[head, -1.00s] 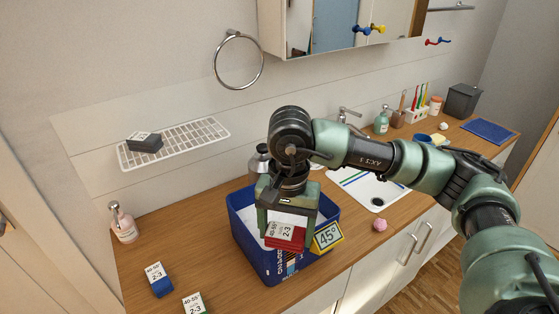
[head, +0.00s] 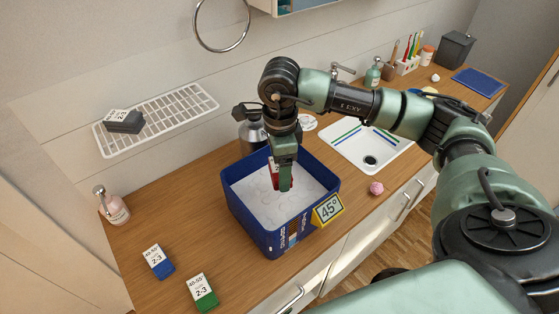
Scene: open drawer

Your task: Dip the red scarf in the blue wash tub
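The blue wash tub (head: 272,240) stands on the wooden counter, filled with whitish sudsy water. A yellow-edged "45°" sign is on its front right corner. My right gripper (head: 283,182) points down inside the tub, shut on the red scarf (head: 275,181). The scarf is a small folded red block with a white label, mostly hidden by the gripper finger. Its lower edge is at or just above the suds; I cannot tell whether it touches the water. My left gripper is not in view.
A blue folded piece (head: 158,263) and a green one (head: 202,292) lie left of the tub. A dark grey one (head: 124,121) sits on the white wall rack (head: 170,124). A metal bottle (head: 252,134) stands behind the tub; the sink (head: 357,147) is right.

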